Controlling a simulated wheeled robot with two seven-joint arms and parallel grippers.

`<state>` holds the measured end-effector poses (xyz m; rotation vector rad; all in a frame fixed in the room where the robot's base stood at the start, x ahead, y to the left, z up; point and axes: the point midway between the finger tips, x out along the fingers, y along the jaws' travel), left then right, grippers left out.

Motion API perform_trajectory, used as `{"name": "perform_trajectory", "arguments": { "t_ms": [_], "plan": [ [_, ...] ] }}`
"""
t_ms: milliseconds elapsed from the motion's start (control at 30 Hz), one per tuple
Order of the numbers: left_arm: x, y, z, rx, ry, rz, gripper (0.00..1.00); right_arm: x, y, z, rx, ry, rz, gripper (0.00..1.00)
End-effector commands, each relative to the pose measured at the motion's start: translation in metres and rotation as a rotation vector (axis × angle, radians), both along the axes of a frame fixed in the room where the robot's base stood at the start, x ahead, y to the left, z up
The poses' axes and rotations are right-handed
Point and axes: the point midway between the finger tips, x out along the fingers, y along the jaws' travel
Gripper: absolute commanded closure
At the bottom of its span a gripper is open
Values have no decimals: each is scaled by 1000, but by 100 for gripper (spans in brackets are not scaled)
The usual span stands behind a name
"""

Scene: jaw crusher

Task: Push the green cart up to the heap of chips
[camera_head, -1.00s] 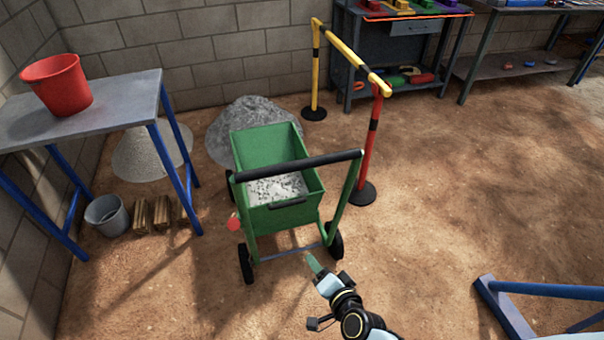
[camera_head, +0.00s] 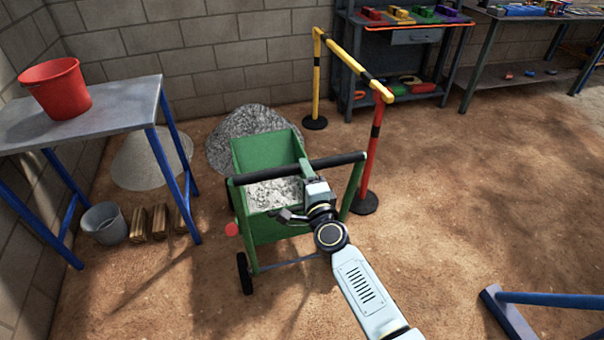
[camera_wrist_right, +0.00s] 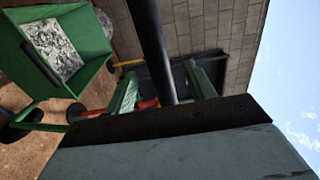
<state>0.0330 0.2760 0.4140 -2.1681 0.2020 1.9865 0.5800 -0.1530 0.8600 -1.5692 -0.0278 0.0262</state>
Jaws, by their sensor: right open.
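The green cart (camera_head: 267,152) stands on the dirt floor with pale grey chips in its tub. Its black handle bar (camera_head: 345,159) faces me. A coarse grey heap (camera_head: 240,122) lies just behind the cart's far end, partly hidden by it. A paler, finer heap (camera_head: 140,165) lies to its left. My right gripper (camera_head: 316,178) is at the handle bar. In the right wrist view its open green fingers (camera_wrist_right: 162,84) stand on either side of the black bar (camera_wrist_right: 152,45). Contact with the bar cannot be told. My left gripper is not in view.
A yellow, black and red barrier (camera_head: 375,135) stands close to the cart's right. A table (camera_head: 130,108) with a red bucket (camera_head: 57,88) is at the left, with a grey bucket (camera_head: 104,223) and wood blocks below.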

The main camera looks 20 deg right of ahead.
Motion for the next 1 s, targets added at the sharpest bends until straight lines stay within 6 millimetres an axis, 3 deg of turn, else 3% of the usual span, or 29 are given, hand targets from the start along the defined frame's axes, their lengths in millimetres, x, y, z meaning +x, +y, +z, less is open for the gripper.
{"name": "perform_trajectory", "arguments": {
  "t_ms": [100, 233, 600, 1000],
  "plan": [
    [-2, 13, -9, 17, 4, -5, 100, 21, 1, -2, -1, 0, 0, 45],
    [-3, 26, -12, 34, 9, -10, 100, 34, 1, -1, -1, 0, 0, 45],
    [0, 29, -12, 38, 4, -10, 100, 40, 1, -1, -1, 1, 0, 45],
    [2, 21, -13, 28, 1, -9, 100, 39, 1, -1, -1, 1, 0, 98]
  ]
}}
